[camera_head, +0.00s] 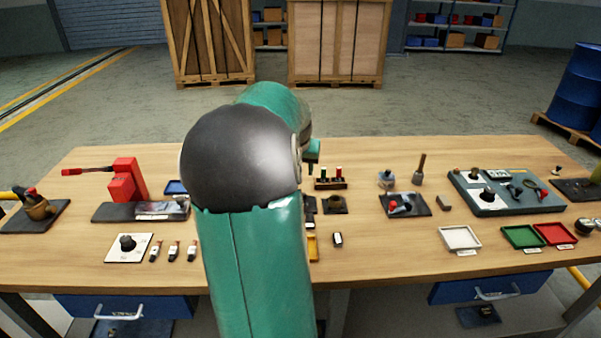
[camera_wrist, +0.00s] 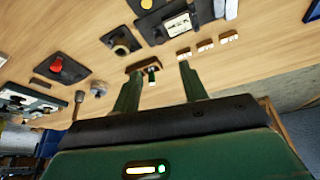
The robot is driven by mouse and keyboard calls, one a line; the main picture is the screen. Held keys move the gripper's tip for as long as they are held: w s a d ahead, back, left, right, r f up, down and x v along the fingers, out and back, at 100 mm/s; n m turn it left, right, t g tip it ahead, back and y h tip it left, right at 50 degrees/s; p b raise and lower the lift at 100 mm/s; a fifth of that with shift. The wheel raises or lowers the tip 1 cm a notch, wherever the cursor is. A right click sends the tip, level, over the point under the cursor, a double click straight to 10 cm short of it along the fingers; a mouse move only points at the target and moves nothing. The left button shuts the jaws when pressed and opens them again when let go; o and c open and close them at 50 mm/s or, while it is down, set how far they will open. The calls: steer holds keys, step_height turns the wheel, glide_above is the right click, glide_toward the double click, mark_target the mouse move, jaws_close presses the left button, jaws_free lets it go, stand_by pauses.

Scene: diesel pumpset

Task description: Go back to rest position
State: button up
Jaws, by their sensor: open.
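My green arm fills the middle of the head view and hides part of the workbench (camera_head: 400,250). Only a small teal part of my gripper (camera_head: 313,150) shows past the arm, above the bench near its far edge. In the wrist view my gripper (camera_wrist: 159,69) is open, its two green fingers wide apart with nothing held between them. In the wrist view a small rack (camera_wrist: 149,68) appears between and beyond the fingertips; I cannot tell the distance.
A red press (camera_head: 124,182) stands on the bench's left. On the right are a grey-blue tool board (camera_head: 495,205) and white (camera_head: 460,238), green (camera_head: 522,237) and red (camera_head: 555,234) trays. Wooden crates (camera_head: 335,42) stand on the floor behind, with open floor between.

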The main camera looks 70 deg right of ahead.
stand_by(0.5)
steer(key=w+a+r+n+t+y, duration=0.15)
steer(key=w+a, duration=0.25)
steer(key=a, duration=0.6)
steer(key=w+a+r+n+t, duration=0.1)
steer(key=w+a+r+n, duration=0.25)
steer(key=a, duration=0.65)
steer(key=w+a+r+n+t+y, duration=0.15)
steer(key=w+a, duration=0.35)
steer(key=a, duration=0.5)
steer(key=s+a+n, duration=0.4)
steer(key=a, duration=0.8)
steer(key=s+a+f+n+y, duration=0.1)
steer(key=s+a+n, duration=0.3)
steer(key=a, duration=0.8)
steer(key=shift+s+f+n+t, duration=0.25)
steer(key=shift+s+n+t, duration=0.05)
steer(key=shift+s+n, duration=0.05)
steer(key=shift+c, duration=0.7)
steer(key=shift+d, duration=0.2)
